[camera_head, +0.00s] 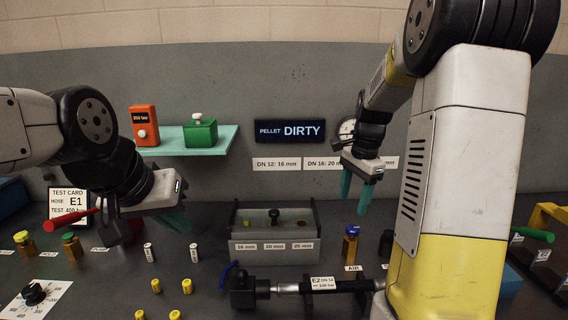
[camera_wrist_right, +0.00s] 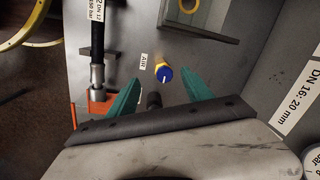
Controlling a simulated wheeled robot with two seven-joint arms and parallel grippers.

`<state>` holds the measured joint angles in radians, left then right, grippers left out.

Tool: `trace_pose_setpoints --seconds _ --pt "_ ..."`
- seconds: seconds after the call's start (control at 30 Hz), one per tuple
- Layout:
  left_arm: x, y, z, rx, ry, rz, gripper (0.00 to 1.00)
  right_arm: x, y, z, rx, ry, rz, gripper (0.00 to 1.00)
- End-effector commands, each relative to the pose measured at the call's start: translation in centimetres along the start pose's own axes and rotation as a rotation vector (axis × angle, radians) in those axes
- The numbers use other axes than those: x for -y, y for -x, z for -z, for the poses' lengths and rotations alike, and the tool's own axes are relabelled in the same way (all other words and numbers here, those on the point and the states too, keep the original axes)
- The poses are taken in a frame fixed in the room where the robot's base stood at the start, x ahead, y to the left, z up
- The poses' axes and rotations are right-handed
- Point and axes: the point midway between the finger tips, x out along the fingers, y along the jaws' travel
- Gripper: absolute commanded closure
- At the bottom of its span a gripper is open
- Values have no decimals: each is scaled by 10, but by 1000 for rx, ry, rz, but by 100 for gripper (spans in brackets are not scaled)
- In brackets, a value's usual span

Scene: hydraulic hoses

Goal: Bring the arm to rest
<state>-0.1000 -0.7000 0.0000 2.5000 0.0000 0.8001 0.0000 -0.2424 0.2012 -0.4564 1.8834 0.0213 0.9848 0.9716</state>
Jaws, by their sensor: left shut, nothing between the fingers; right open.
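My right arm comes in from the right in the head view, and its gripper (camera_head: 357,190) hangs in front of the grey back wall, above the bench. Its teal fingers are apart with nothing between them; they also show in the right wrist view (camera_wrist_right: 155,98). My left gripper (camera_head: 160,222) is low over the left of the bench in the head view. Its fingers are shut and partly hidden behind its own wrist. The right gripper is above and apart from the blue-capped AIR bottle (camera_head: 351,243), which also shows in the right wrist view (camera_wrist_right: 164,74).
A grey box (camera_head: 273,252) with size labels stands mid-bench. A hose with an E2 tag (camera_head: 323,284) lies in front of it. A teal shelf (camera_head: 224,141) holds a green box (camera_head: 200,133). A red-handled part (camera_head: 70,219) is near my left gripper.

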Motion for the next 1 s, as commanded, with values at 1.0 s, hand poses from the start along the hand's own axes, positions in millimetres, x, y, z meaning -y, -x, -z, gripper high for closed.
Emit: trace_pose_setpoints --seconds 1.0 --pt "0 0 0 0 0 0 100 -138 94 -171 -346 1232 382 41"
